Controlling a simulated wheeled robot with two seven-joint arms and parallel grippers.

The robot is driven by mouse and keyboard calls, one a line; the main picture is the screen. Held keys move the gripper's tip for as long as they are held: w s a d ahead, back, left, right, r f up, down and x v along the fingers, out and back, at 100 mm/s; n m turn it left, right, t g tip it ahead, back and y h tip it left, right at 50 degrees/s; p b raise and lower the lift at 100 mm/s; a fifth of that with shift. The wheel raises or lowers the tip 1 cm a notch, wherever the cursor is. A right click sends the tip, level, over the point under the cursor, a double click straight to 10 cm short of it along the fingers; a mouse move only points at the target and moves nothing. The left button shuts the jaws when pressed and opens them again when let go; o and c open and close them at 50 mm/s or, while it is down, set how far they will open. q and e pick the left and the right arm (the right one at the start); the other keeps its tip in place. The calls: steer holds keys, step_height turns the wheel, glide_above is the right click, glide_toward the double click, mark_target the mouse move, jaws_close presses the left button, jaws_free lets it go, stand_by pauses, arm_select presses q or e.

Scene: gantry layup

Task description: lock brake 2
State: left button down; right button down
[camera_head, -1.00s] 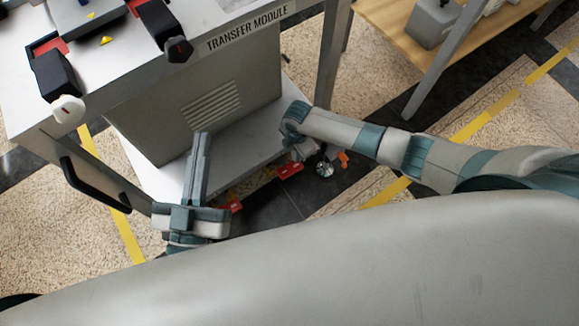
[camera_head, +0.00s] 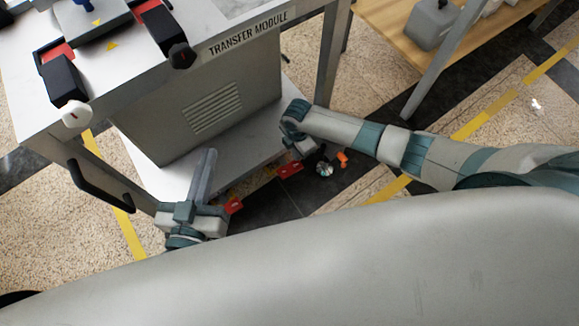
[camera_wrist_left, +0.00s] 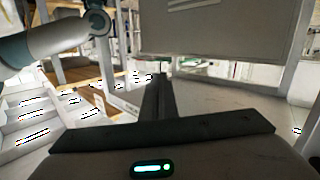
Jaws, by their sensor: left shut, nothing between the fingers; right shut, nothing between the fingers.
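Two red pieces show low at the near edge of the transfer module's bottom shelf, one on the left (camera_head: 235,205) and one on the right (camera_head: 289,170). They look like brake pedals, but I see no numbers and cannot tell which is brake 2. My left gripper (camera_head: 209,154) is shut and empty, above the bottom shelf, to the left of the left red piece and apart from it in the picture. It also shows in the left wrist view (camera_wrist_left: 160,78). My right gripper (camera_head: 306,149) is shut, close to the right red piece; whether they touch is unclear.
The transfer module (camera_head: 215,110) stands on legs, with a black handle (camera_head: 98,187) at its left and black-and-red clamps on top. A caster wheel (camera_head: 324,168) and an orange piece (camera_head: 342,157) are at the right. A wooden table (camera_head: 385,22) stands behind.

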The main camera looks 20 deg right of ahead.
arm_select(q)
steer(key=shift+s+a+f+g+p, duration=0.2)
steer(key=shift+f+g, duration=0.25)
steer(key=shift+f, duration=0.3)
steer(key=shift+s+a+f+g+p, duration=0.1)
steer(key=shift+a+f+g+p, duration=0.1)
steer(key=shift+f+g, duration=0.4)
steer(key=shift+f, duration=0.1)
